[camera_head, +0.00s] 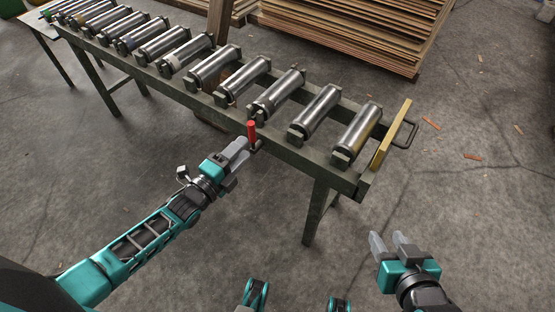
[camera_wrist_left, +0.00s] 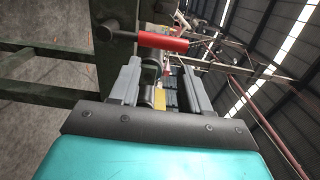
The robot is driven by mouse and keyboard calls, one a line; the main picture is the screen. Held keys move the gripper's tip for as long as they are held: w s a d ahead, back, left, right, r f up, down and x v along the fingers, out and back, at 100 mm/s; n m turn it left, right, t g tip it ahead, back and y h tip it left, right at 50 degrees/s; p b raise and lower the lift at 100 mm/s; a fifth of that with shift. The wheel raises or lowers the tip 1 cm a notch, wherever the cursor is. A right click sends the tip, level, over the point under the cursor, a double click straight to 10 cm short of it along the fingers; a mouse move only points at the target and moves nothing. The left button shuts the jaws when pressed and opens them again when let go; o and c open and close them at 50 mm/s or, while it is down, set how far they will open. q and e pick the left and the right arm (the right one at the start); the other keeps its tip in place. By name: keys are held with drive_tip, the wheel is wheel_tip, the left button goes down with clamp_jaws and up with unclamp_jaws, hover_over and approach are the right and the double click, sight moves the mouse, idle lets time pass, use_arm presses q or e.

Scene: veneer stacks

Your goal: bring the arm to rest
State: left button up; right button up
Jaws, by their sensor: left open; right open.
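My left arm reaches out from the lower left, and its gripper (camera_head: 243,148) is at the near rail of the roller table, just beside a small red handle (camera_head: 251,131). In the left wrist view the red handle (camera_wrist_left: 163,42) lies across the picture just beyond the fingertips (camera_wrist_left: 160,75). The jaws are apart with a gap between them; I cannot tell whether a finger touches the handle. My right gripper (camera_head: 390,244) is open and empty over the bare floor at the lower right.
The roller conveyor table (camera_head: 290,154) runs from the upper left to the right, with several steel rollers and a yellow end plate (camera_head: 390,135). Stacked veneer sheets (camera_head: 350,35) stand behind it. Small wood scraps (camera_head: 432,123) lie on the floor. The floor in front is clear.

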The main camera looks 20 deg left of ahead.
use_arm(q)
drive_tip(key=shift+s+a, duration=0.1)
drive_tip(key=shift+s, duration=0.4)
use_arm(e)
drive_tip(key=shift+r, duration=0.25)
drive_tip(key=shift+d, duration=0.1)
use_arm(q)
drive_tip(key=s+d+r+n+g+y+p, duration=0.1)
drive_tip(key=s+r+n+g+y+p, duration=0.1)
drive_tip(key=s+n+p, duration=0.4)
drive_tip(key=s+d+r+n+g+y+p, duration=0.2)
drive_tip(key=s+r+n+g+p, duration=0.2)
drive_tip(key=n, duration=0.9)
drive_tip(key=s+r+p, duration=0.1)
drive_tip(key=s+r, duration=0.2)
drive_tip(key=s, duration=0.2)
drive_tip(key=shift+d+r+p, duration=0.15)
drive_tip(key=shift+d+p, duration=0.1)
drive_tip(key=shift+p, duration=0.15)
use_arm(e)
wheel_tip(320, 180, up, 7)
drive_tip(key=s+d, duration=0.1)
drive_tip(key=d, duration=0.2)
drive_tip(key=shift+s+r+h, duration=0.2)
drive_tip(key=shift+s+h, duration=0.05)
drive_tip(key=shift+h, duration=0.15)
drive_tip(key=shift+a, duration=0.1)
